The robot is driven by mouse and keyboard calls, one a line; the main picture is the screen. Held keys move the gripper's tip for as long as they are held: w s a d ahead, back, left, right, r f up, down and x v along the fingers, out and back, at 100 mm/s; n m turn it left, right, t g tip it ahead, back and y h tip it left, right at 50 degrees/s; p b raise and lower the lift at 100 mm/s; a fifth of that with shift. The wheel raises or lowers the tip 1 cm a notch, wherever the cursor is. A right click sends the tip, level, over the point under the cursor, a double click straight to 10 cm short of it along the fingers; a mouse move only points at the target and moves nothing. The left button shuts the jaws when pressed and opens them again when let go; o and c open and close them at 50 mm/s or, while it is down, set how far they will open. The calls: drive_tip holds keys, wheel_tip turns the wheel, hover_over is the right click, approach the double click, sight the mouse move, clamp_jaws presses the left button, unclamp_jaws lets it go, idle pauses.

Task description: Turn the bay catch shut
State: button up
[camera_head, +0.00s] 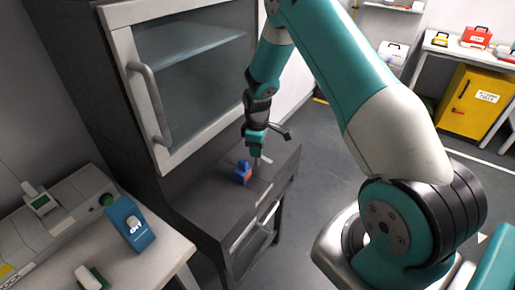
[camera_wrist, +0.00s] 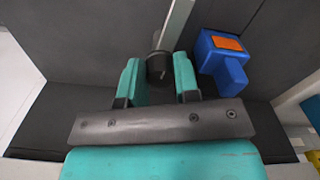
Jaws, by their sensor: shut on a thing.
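My gripper (camera_head: 257,153) points down over the dark bench top (camera_head: 205,205), in front of the glass-doored cabinet. In the wrist view my gripper (camera_wrist: 157,74) has its two teal fingers on either side of a dark round knob (camera_wrist: 158,66), which looks like the bay catch. The fingers are shut on it. A pale grey bar (camera_wrist: 178,25) runs away from beside the knob. In the head view my fingers hide the catch, so I cannot tell its turn angle.
A blue block with an orange top (camera_head: 243,173) stands close beside my gripper; it also shows in the wrist view (camera_wrist: 222,62). The cabinet door (camera_head: 190,80) with its long handle is shut. A side table (camera_head: 165,265) holds a blue device (camera_head: 130,225). Open floor lies right.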

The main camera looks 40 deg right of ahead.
drive_tip(key=m+b, duration=0.1)
drive_tip(key=m, duration=0.7)
drive_tip(key=m+b, duration=0.1)
drive_tip(key=m, duration=0.3)
drive_tip(key=shift+a, duration=0.1)
drive_tip(key=shift+m, duration=2.2)
drive_tip(key=shift+r, duration=0.1)
drive_tip(key=o, duration=0.9)
wheel_tip(320, 180, up, 17)
drive_tip(key=shift+r+b, duration=0.2)
drive_tip(key=shift+b, duration=0.85)
